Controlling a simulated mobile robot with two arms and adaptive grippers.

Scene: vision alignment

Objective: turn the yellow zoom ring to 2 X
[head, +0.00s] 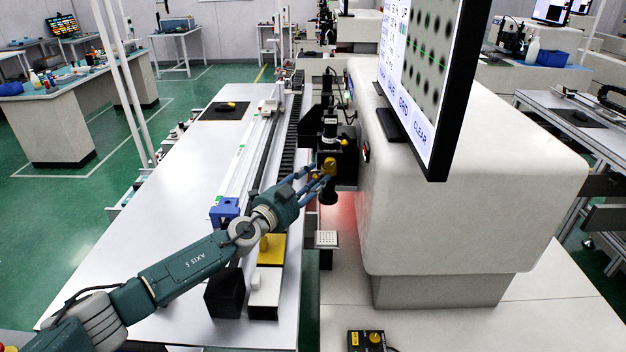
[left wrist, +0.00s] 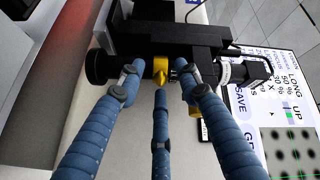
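The yellow zoom ring (head: 329,166) sits on the black lens barrel (head: 328,190), which hangs upright at the left side of the large white machine. In the left wrist view the zoom ring (left wrist: 161,70) lies between the spread fingertips, and the lens barrel (left wrist: 103,67) runs across the picture. My left gripper (head: 314,182) reaches the ring from the front left. In the left wrist view the left gripper (left wrist: 159,75) has its blue fingers apart; contact with the ring cannot be told. My right gripper is out of view.
A monitor (head: 425,70) with dark dots and menu words overhangs the white machine (head: 450,190). A small dotted plate (head: 326,238) lies below the lens. A yellow block (head: 271,250), a black box (head: 225,293) and a white box (head: 265,288) stand on the bench beneath my left arm.

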